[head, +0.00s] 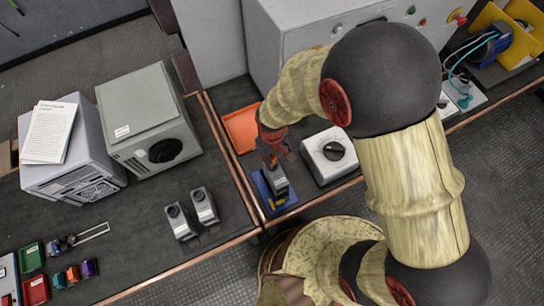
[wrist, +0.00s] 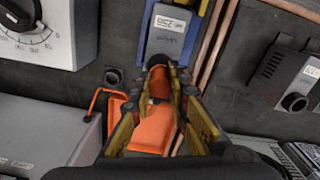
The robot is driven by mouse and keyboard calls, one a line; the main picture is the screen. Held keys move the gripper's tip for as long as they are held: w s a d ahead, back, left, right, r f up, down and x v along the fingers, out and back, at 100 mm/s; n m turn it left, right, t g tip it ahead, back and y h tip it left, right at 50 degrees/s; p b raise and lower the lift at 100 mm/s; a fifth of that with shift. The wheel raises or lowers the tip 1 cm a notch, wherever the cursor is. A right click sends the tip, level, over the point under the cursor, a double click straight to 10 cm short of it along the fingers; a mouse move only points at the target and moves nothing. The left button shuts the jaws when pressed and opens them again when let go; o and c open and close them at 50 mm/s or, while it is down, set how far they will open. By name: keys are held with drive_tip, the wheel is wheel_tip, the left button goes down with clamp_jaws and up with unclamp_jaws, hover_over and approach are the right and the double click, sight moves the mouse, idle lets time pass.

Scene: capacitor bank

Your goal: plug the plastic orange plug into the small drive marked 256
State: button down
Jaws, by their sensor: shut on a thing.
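The small drive marked 256 (wrist: 168,35) is a grey box on a blue base (wrist: 144,52), ahead of my gripper in the wrist view. In the head view the drive (head: 279,182) stands on the blue base (head: 262,188), just below my gripper (head: 272,154). In the wrist view my gripper (wrist: 160,84) is shut on the orange plug (wrist: 160,86), which sits between the fingertips close to the drive's near end. The fingers hide the plug's tip and the drive's socket, so I cannot tell whether they touch or are joined.
An orange tray (head: 240,127) lies beside my gripper. A white box with a black dial (head: 329,155) stands to the right. Two similar grey drives (head: 181,222) (head: 205,206) stand left on the dark bench. Copper-coloured strips (head: 232,160) run between the bench sections.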

drive_tip(key=shift+f+b, duration=0.5)
drive_tip(key=shift+f, duration=0.35)
drive_tip(key=c, duration=1.6)
unclamp_jaws()
drive_tip(key=shift+c, duration=0.2)
wheel_tip(320, 180, up, 12)
